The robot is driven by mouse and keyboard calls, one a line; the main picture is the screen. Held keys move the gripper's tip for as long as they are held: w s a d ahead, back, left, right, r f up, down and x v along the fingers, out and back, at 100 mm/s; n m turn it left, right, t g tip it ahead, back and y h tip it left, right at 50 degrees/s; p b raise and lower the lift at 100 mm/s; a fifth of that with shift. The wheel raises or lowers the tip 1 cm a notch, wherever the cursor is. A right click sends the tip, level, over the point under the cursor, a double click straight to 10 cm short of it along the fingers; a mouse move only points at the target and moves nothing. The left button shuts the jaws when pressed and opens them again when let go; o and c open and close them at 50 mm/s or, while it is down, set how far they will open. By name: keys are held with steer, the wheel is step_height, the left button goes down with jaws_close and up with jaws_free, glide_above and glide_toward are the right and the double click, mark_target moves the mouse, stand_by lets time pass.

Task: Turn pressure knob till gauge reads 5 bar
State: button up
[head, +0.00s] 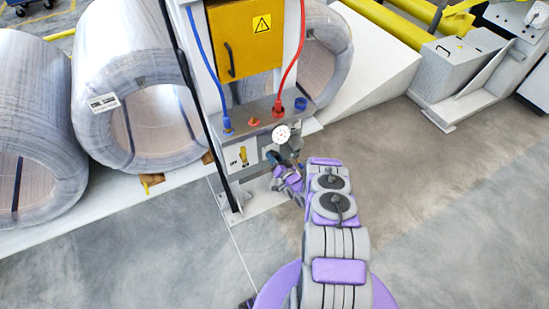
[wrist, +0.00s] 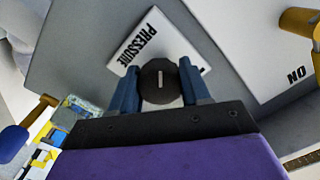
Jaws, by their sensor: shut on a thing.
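The pressure knob (wrist: 159,80) is a dark round knob with a light mark, beside a white label reading PRESSURE (wrist: 150,42) in the wrist view. My gripper (wrist: 160,88) has one blue finger on each side of the knob and is shut on it. In the head view my gripper (head: 277,161) is at the front of the control stand, just below the gauge; the knob is hidden there. The round white gauge (head: 282,133) sits on the stand; its needle is too small to read.
The control stand (head: 240,160) carries a yellow cabinet (head: 245,38), a blue hose (head: 206,65) and a red hose (head: 291,60). Large wrapped coils (head: 135,85) stand at left. A yellow lever (head: 243,155) is left of my gripper. The floor at right is clear.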

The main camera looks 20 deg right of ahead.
steer(key=shift+s+f, duration=0.15)
steer(key=shift+f, duration=0.05)
steer(key=o, duration=0.8)
steer(key=shift+o, duration=1.2)
steer(key=shift+d+r, duration=0.1)
steer(key=s+d+p, duration=0.1)
steer(key=s, duration=1.6)
steer(key=shift+d, duration=0.25)
steer(key=shift+r, duration=0.1)
